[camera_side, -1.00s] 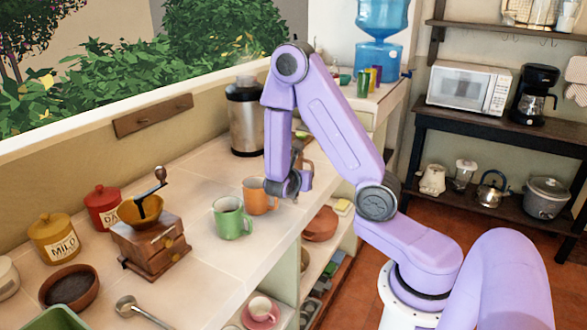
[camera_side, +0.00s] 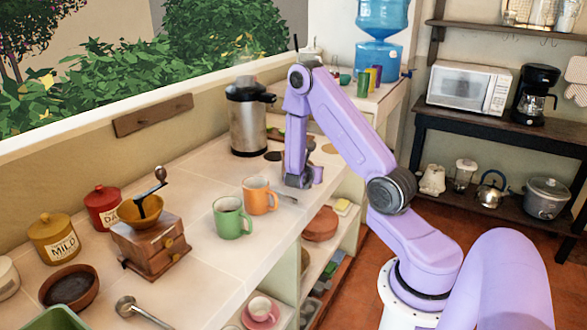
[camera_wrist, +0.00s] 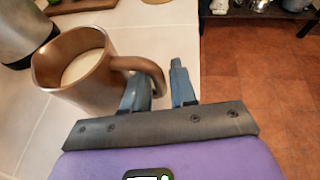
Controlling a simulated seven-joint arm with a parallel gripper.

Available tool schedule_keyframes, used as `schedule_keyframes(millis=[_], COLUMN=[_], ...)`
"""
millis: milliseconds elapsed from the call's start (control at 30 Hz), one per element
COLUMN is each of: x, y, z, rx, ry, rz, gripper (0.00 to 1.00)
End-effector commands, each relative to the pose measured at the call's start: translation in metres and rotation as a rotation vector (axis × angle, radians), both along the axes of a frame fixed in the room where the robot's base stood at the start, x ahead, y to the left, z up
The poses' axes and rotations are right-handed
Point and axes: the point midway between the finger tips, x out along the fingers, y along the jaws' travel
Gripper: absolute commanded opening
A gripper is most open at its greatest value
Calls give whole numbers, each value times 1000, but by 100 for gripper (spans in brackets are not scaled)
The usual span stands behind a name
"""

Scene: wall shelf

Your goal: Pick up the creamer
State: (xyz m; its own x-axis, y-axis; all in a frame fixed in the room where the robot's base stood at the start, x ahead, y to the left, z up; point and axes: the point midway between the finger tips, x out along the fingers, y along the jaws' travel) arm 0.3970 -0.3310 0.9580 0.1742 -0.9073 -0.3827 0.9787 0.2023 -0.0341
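The creamer (camera_wrist: 88,72) is a copper-brown jug holding white liquid. In the wrist view it stands upright on the pale counter, left of my fingers, its handle (camera_wrist: 145,70) reaching right. My gripper (camera_wrist: 160,88) is open, its two dark fingers apart. The curved end of the handle shows between the fingers, close to the left one; I cannot tell whether they touch. In the side view my gripper (camera_side: 304,180) is low over the counter beyond the orange mug, and my arm hides most or all of the creamer.
A steel urn (camera_side: 247,122) stands behind. The counter edge drops to open shelves and the tiled floor.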

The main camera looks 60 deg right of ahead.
Motion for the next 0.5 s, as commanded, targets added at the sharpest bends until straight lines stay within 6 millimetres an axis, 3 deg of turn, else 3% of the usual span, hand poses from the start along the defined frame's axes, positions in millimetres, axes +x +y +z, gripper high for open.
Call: schedule_keyframes(millis=[167,433,467,500], x=[3,4,4,4], y=[-17,-19,-19,-19], z=[-8,-8,-8,-8], rx=[1,0,0,0], ry=[1,0,0,0], rz=[-1,1,1,1], gripper=[26,26,20,7])
